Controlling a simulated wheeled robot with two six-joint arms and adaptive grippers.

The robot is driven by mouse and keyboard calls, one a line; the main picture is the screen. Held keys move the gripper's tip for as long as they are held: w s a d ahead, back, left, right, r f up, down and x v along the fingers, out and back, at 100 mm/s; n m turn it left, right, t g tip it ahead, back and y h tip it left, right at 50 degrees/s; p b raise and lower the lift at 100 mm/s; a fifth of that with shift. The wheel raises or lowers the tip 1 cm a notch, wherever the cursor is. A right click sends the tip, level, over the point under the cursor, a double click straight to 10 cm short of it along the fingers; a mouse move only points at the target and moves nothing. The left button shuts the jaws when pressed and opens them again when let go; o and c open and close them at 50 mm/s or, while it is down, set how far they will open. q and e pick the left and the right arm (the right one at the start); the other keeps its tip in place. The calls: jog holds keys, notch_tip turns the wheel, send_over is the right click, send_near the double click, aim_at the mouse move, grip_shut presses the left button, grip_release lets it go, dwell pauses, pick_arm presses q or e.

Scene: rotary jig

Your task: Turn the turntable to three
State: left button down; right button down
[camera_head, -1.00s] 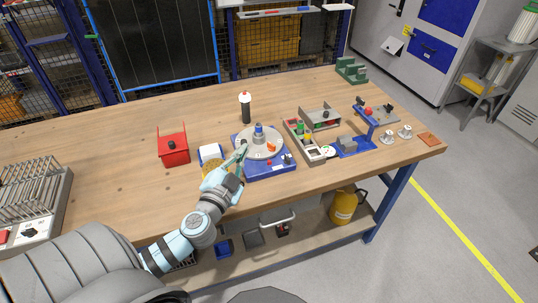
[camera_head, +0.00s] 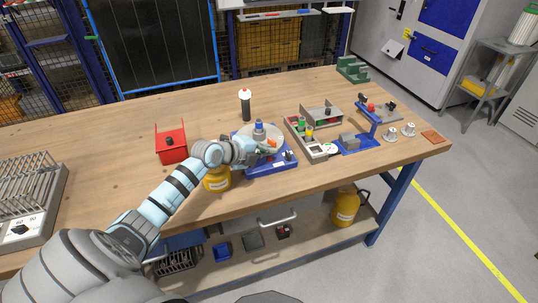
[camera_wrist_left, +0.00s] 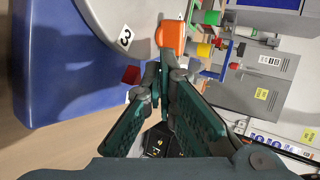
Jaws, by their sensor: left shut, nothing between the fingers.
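The turntable is a light grey disc (camera_head: 284,134) on a blue base (camera_head: 271,168), with a blue-topped post (camera_head: 258,128) at its middle. An orange block (camera_head: 272,143) sits near the disc's front right; it also shows in the left wrist view (camera_wrist_left: 171,36). A tile with the number 3 (camera_wrist_left: 125,38) is on the rim beside it. My left gripper (camera_head: 265,149) is at the disc's front edge, shut and empty. In the left wrist view its fingertips (camera_wrist_left: 163,68) are right by the orange block; I cannot tell whether they touch. My right gripper is not in view.
A red box (camera_head: 172,147) and a yellow container (camera_head: 217,180) stand left of the turntable, the container partly behind my arm. A dark bottle with a white top (camera_head: 245,104) stands behind. Grey trays (camera_head: 318,151) and a blue fixture (camera_head: 357,146) stand to the right.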

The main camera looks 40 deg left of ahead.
pick_arm(q)
jog(key=shift+w+d+f, duration=0.1)
jog(key=shift+w+f, duration=0.15)
jog(key=shift+w, duration=0.2)
jog(key=shift+r, duration=0.1)
jog(key=shift+w+d+r+p, duration=0.2)
jog(key=shift+w+d+p, duration=0.1)
jog(key=shift+p, duration=0.55)
jog(key=shift+w+f, duration=0.1)
jog(key=shift+w, duration=0.05)
jog(key=shift+f, duration=0.1)
